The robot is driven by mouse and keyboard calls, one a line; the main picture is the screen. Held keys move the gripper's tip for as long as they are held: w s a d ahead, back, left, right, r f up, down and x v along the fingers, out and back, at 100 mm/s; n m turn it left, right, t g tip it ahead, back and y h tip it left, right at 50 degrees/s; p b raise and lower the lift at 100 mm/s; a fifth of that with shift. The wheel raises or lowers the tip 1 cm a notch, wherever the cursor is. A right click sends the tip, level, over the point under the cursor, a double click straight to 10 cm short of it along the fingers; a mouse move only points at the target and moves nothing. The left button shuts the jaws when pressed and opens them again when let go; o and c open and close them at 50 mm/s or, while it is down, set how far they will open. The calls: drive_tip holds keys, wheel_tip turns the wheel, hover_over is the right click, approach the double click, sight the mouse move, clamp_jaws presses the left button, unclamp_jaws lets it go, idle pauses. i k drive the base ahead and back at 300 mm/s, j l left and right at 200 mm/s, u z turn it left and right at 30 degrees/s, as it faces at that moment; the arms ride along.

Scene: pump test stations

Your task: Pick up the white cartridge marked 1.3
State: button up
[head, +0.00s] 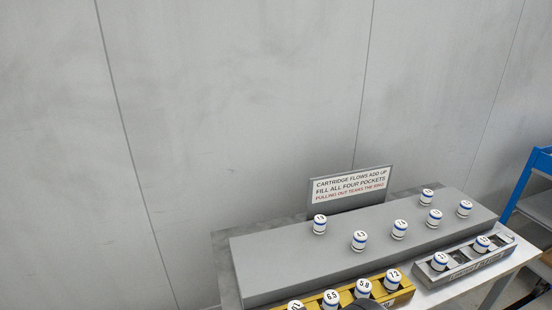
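Several white cartridges with blue bands stand upright on a grey raised block (275,262). Their top marks are small and blurred, so I cannot tell for sure which one reads 1.3. One stands at the block's left (320,225), one at front middle (360,241), one right of it (399,230), and others stand farther right, including one cartridge at the far right (464,209).
A yellow tray (405,295) in front holds several cartridges, with marks like 6.5, 5.8 and 7.2. A grey tray (462,273) at right holds two cartridges. A sign (350,188) stands behind the block. A blue cart (535,175) is at far right.

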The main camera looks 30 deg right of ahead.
sight(435, 216)
drive_tip(key=z, duration=2.1)
drive_tip(key=i+l+u, duration=0.2)
drive_tip(key=l+u, duration=0.25)
drive_tip(key=i+l+u, duration=0.1)
drive_tip(key=l+u, duration=0.8)
drive_tip(key=l, duration=0.2)
drive_tip(key=l+u, duration=0.45)
drive_tip(key=k+l+u, duration=0.2)
drive_tip(key=l+u, duration=0.25)
drive_tip(key=l, duration=0.15)
drive_tip(key=i+l, duration=0.15)
drive_tip(key=i, duration=0.35)
drive_tip(key=u, duration=0.05)
